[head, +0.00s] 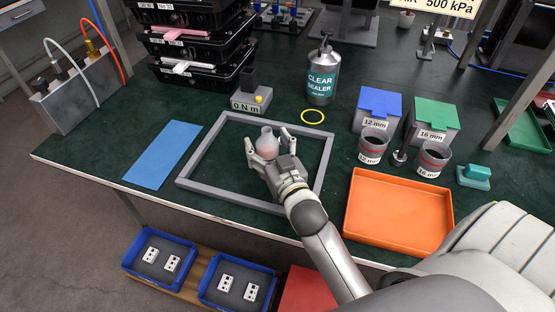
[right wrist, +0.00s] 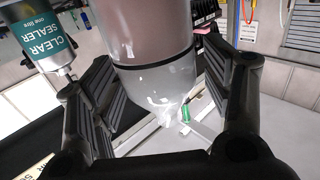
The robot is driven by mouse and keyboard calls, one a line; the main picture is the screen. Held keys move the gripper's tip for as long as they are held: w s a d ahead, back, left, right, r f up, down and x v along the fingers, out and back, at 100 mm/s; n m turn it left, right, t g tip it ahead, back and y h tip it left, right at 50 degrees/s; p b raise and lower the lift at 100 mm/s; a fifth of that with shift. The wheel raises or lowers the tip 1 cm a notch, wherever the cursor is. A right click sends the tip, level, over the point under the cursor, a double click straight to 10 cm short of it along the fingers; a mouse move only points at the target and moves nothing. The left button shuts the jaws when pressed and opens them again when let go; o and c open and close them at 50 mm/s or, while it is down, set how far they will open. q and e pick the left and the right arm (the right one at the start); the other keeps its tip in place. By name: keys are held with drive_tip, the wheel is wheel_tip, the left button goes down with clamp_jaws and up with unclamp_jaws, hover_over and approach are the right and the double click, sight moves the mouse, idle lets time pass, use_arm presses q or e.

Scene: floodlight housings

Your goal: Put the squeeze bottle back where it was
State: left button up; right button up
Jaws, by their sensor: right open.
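The squeeze bottle (head: 267,142) is small and translucent with a pinkish lower part. It stands inside the grey square frame (head: 189,182) on the green bench top. My right gripper (head: 264,151) is open with one finger on each side of it. In the right wrist view the bottle (right wrist: 155,50) fills the space between the open fingers (right wrist: 160,110), with a dark band around it. Whether the fingers touch it I cannot tell. My left gripper is not in view.
A yellow ring (head: 313,116) lies behind the frame, near the clear sealer bottle (head: 322,75). A blue mat (head: 162,154) lies left. An orange tray (head: 398,211) and labelled cups (head: 373,146) stand right. A 0 N m block (head: 250,98) is behind the frame.

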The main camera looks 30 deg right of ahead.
drive_tip(key=s+a+b, duration=0.1)
drive_tip(key=s, duration=1)
drive_tip(key=shift+s+a, duration=0.2)
drive_tip(key=shift+a, duration=0.1)
